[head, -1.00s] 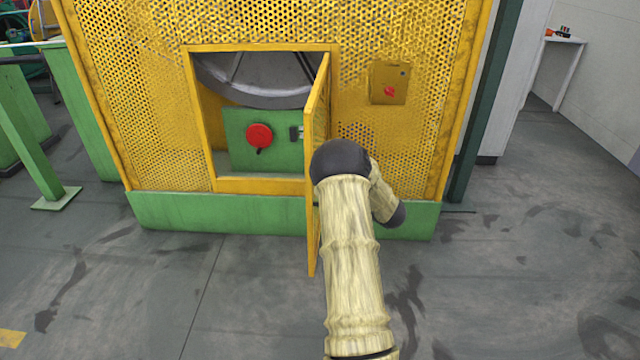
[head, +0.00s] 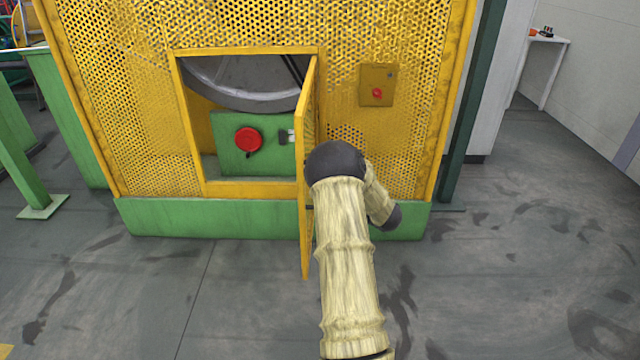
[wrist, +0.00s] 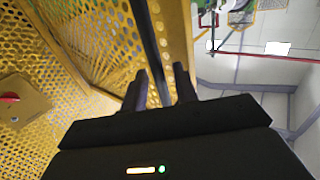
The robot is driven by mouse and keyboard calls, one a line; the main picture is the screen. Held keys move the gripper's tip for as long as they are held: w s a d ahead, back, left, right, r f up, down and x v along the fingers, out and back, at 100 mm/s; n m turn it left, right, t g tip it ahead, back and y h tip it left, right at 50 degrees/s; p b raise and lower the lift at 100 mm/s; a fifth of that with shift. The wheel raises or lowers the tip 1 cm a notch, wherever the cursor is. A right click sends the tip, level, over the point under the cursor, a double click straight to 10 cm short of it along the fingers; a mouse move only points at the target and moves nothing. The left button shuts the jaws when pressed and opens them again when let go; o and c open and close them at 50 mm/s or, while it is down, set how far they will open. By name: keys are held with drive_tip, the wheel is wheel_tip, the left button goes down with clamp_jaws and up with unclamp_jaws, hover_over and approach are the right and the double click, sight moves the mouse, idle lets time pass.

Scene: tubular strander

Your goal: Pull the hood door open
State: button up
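The hood door (head: 304,200) is a yellow, perforated, framed panel. In the head view it is swung outward from the right side of the hood opening and seen nearly edge-on. The yellow hood (head: 240,30) stands around the opening. My arm covers my gripper in the head view. In the wrist view my gripper (wrist: 161,80) has its two dark fingers apart. A dark bar (wrist: 145,35) and the door's yellow edge (wrist: 178,35) run down toward the gap between them. I cannot tell whether either finger touches the door.
Inside the opening are a grey wheel (head: 245,85) and a green panel (head: 225,160) with a red knob (head: 248,140). A yellow switch box (head: 377,86) is on the hood, right of the opening. Open floor (head: 500,290) lies in front and to the right.

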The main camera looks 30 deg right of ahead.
drive_tip(key=v, duration=1.6)
drive_tip(key=shift+s+d, duration=0.2)
